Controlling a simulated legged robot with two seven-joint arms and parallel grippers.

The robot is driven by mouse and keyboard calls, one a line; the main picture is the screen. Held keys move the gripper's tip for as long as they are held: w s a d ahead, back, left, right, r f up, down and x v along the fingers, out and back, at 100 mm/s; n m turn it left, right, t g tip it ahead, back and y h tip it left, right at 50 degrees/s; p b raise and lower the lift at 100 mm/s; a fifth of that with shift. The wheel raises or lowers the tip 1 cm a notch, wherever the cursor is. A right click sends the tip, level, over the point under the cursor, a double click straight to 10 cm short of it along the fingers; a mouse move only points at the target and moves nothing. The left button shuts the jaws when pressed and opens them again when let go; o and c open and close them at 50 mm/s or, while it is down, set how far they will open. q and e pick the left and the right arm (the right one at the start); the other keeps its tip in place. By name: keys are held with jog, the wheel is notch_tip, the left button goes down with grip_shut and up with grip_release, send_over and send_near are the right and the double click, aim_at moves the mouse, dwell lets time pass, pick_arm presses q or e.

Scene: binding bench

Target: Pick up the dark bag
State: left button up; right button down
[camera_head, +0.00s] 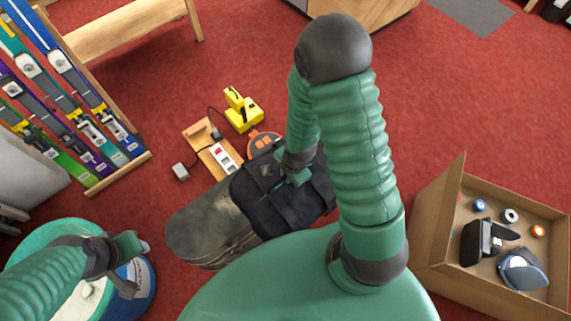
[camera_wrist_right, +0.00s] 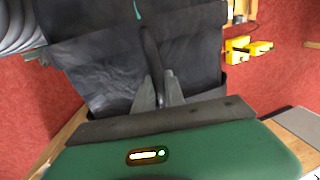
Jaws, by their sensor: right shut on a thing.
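The dark bag (camera_head: 285,195) is black and soft, with flaps and straps. In the head view it lies in the middle, beside and partly over a worn grey-brown rounded object (camera_head: 210,230). My right gripper (camera_head: 298,178) comes down on its top. In the right wrist view the bag (camera_wrist_right: 95,70) fills the upper middle, and the gripper's fingers (camera_wrist_right: 158,92) are closed on a dark strap of it. My arm hides part of the bag's right side in the head view. My left gripper (camera_head: 132,265) has its fingers apart, over a blue-and-white round container (camera_head: 140,285).
A yellow tool (camera_head: 242,110), a wooden board with a power strip (camera_head: 212,150) and an orange item (camera_head: 263,146) lie behind the bag. A cardboard box (camera_head: 440,215) holding small items stands right. A ski rack (camera_head: 120,170) stands left. Red carpet lies open behind.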

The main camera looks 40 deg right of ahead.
notch_tip(320, 180, up, 24)
jog(key=p, duration=2.1)
jog(key=shift+f, duration=0.25)
